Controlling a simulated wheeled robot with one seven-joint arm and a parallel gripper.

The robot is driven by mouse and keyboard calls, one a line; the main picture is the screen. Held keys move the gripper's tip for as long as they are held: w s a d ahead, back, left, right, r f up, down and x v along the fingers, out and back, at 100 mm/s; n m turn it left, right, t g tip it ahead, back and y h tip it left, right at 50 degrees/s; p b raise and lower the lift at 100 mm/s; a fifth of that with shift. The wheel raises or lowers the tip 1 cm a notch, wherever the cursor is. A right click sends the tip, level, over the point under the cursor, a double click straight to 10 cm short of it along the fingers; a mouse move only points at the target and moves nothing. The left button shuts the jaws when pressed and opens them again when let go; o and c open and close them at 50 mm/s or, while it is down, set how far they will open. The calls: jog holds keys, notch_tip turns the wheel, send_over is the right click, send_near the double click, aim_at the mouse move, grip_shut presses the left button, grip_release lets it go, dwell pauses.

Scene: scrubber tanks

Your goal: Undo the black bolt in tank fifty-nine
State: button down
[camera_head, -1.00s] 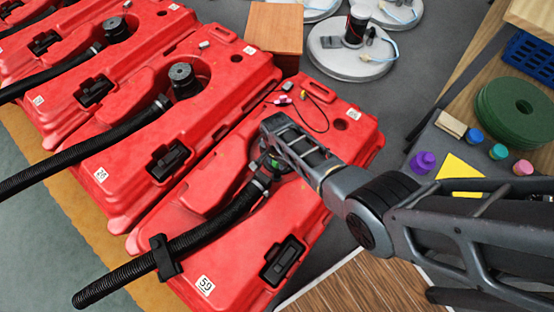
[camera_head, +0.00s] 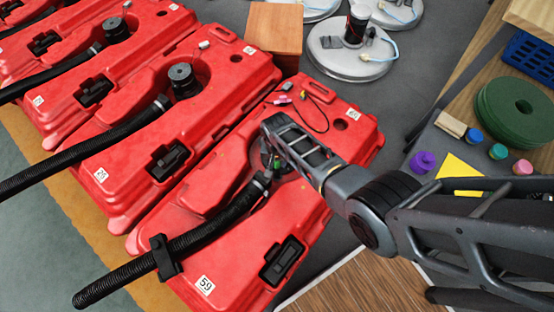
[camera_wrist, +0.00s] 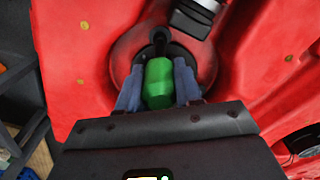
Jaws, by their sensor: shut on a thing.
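Tank fifty-nine (camera_head: 215,240) is the red tank nearest me, with a white "59" label. My gripper (camera_head: 272,164) is over the round recess in its middle, pointing down into it. In the wrist view, my gripper (camera_wrist: 158,82) has its grey-blue fingers shut on a green handle-like piece (camera_wrist: 159,84). A black part (camera_wrist: 160,45) shows just beyond the green piece, inside the recess; I cannot tell whether it is the black bolt or part of the green piece. My arm hides much of the recess in the head view.
A black ribbed hose (camera_head: 215,224) lies over the tank and ends beside the recess. Thin cables (camera_head: 312,102) lie on the tank's far part. More red tanks (camera_head: 140,130) stand left. Colored caps (camera_head: 474,136) and a green disc (camera_head: 517,110) lie right.

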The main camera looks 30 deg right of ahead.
jog(key=shift+m, duration=0.4)
jog(key=shift+r+p, duration=2.4)
jog(key=shift+r, duration=0.25)
